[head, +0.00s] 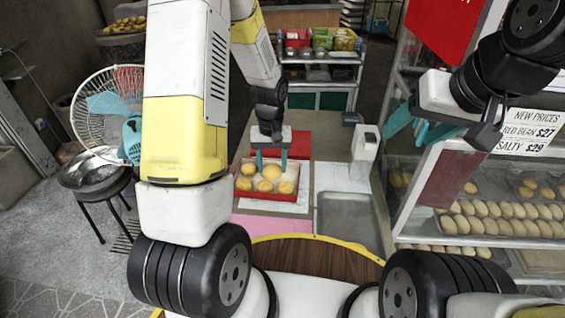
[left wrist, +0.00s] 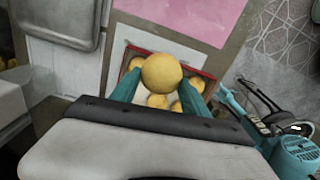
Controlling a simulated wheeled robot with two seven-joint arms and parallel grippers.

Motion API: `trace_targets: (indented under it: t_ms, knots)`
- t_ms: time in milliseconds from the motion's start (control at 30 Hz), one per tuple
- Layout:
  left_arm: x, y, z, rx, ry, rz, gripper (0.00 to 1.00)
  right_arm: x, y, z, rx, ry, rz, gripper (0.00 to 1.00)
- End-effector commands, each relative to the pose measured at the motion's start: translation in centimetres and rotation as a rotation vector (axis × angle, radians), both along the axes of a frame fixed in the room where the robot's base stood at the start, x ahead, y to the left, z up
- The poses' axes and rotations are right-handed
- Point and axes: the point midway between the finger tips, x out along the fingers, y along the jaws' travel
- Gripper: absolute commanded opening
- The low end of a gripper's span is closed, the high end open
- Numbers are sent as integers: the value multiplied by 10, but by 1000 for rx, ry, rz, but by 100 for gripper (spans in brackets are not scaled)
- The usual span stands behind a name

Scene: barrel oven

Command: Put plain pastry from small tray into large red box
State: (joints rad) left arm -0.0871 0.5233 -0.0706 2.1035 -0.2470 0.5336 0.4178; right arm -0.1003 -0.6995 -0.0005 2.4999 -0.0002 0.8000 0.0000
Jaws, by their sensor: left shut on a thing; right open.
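The small red-rimmed tray (head: 268,206) with several round golden pastries stands on the counter in the middle of the head view. My left gripper (head: 271,168) points down over it, shut on a plain pastry (left wrist: 162,72) between its teal fingers. The held pastry shows in the head view (head: 271,173) close over the tray; whether it clears the others is hard to tell. A flat red surface (head: 299,146) lies behind the left gripper, partly hidden; I cannot tell if it is the large red box. My right gripper (head: 412,124) is open and empty by the display case.
A grey metal tray (head: 345,222), empty, lies right of the small tray. A white dispenser (head: 364,150) stands behind it. The glass case (head: 480,215) with pastry rows bounds the right. A fan (head: 105,105) and stool stand left. A shelf with coloured crates (head: 320,42) is at the back.

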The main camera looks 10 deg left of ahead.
Motion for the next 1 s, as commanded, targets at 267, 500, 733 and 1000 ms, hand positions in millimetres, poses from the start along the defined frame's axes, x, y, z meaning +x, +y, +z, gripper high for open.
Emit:
trace_targets:
  t_ms: [267, 500, 733, 1000]
  knots:
    - [-17, -17, -25, 4, 1, 581, 13, 0, 0, 0, 0, -1, 0, 62]
    - [-30, -25, -45, 5, 1, 1177, 13, 0, 0, 0, 0, 0, 0, 62]
    - [-41, -25, -61, 5, 1, 1761, 13, 0, 0, 0, 0, 0, 0, 62]
    - [-46, -20, -70, 2, 1, 2176, 13, 0, 0, 0, 0, 0, 0, 62]
